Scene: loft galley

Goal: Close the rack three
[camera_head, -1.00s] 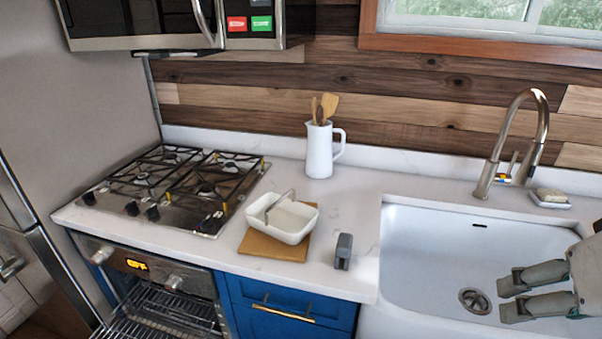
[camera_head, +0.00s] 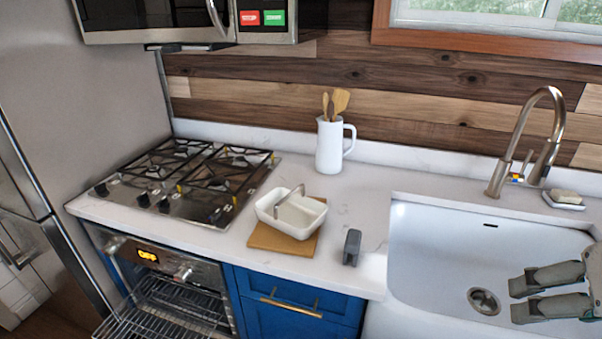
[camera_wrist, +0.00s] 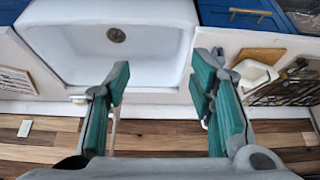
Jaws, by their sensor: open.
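The oven (camera_head: 150,258) is under the gas cooktop at the lower left, with its display lit. A wire rack (camera_head: 160,306) sticks out from the oven's opening toward the front, and its front end is cut off by the picture's lower edge. Which rack it is by number, I cannot tell. My gripper (camera_head: 548,295) is over the sink at the right, far from the rack. It is open and empty. In the wrist view my gripper (camera_wrist: 158,100) has its two green-padded fingers wide apart, with the sink beyond them. The rack is not seen there.
The counter holds a white dish (camera_head: 291,213) on a wooden board (camera_head: 265,238), a grey object (camera_head: 352,247), and a white pitcher (camera_head: 329,146) of utensils. The gas cooktop (camera_head: 190,180) is at the left. A blue drawer (camera_head: 285,295) sits between oven and sink (camera_head: 430,250).

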